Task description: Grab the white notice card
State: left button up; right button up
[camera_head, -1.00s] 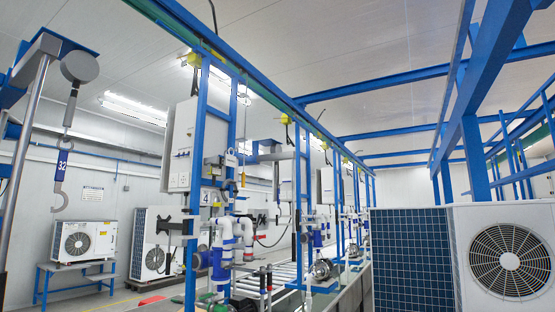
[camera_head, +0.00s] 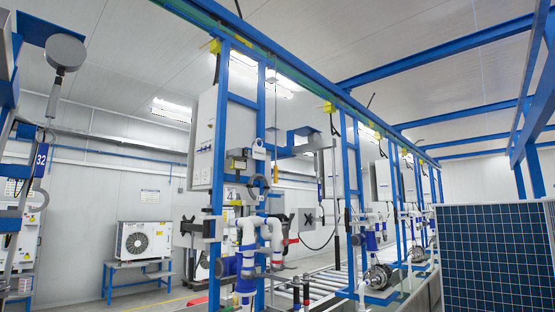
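A small white notice with print (camera_head: 150,196) hangs on the back wall, above and behind the white outdoor unit. A white card with the number 4 (camera_head: 231,193) is on the blue frame of the nearest station. A small pale tag (camera_head: 258,150) sits higher on the same frame. I cannot tell which of these is the white notice card. Neither of my grippers can be made out in the view.
White pipes (camera_head: 247,232) and blue posts (camera_head: 216,160) of the nearest station stand in the middle. A dark blue panel (camera_head: 495,255) blocks the lower right. A white outdoor unit (camera_head: 145,239) stands on a blue table at the left. A hanging gauge (camera_head: 65,52) is at upper left.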

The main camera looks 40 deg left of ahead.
aim_at(258, 153)
jog(key=u, duration=0.3)
jog(key=i, duration=1.05)
jog(key=u, duration=1.4)
jog(key=i, duration=0.75)
jog(key=u, duration=0.85)
